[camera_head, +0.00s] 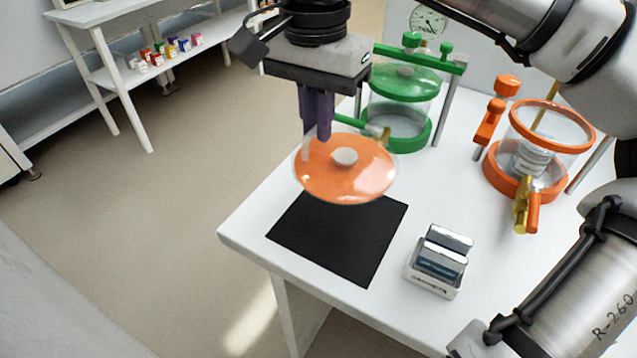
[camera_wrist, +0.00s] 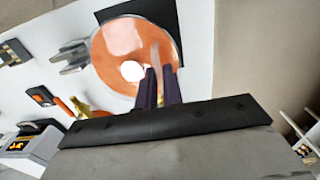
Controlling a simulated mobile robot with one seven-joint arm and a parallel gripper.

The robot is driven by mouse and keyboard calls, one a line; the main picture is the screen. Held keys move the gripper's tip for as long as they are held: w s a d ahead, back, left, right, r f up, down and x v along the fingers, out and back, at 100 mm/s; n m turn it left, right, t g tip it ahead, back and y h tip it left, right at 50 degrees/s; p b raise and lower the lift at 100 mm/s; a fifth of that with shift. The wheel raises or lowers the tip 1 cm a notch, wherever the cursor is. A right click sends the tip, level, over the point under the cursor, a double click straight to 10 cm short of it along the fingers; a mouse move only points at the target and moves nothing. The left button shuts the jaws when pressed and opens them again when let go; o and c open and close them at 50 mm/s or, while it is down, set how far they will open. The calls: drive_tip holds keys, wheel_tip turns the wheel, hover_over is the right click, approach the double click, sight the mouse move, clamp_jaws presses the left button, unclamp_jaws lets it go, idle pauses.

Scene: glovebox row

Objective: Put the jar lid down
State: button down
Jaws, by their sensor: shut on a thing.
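The orange jar lid (camera_head: 350,180), round with a pale knob, hangs level above the black mat (camera_head: 330,245). It covers the mat's back edge in the head view. My gripper (camera_head: 320,138) points down and its purple fingers are shut on the lid near its left side. In the wrist view, the lid (camera_wrist: 120,45) sits at the tips of my gripper (camera_wrist: 158,78), with part of the black mat (camera_wrist: 150,10) showing behind it. The open orange jar (camera_head: 515,165) stands on the white table at the right, without a lid on it.
A green jar (camera_head: 400,110) with its green lid stands behind my gripper. A small white holder (camera_head: 435,275) with grey and blue pieces is right of the mat. The table's left edge (camera_head: 255,200) is near the mat. A shelf (camera_head: 150,60) with small coloured boxes stands at the back left.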

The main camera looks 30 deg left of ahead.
wheel_tip(320, 180, down, 11)
drive_tip(key=shift+f, duration=0.1)
drive_tip(key=c, duration=1.5)
unclamp_jaws()
drive_tip(key=shift+c, duration=0.2)
wheel_tip(320, 180, up, 12)
drive_tip(key=shift+a+r, duration=0.1)
drive_tip(key=shift+a, duration=0.05)
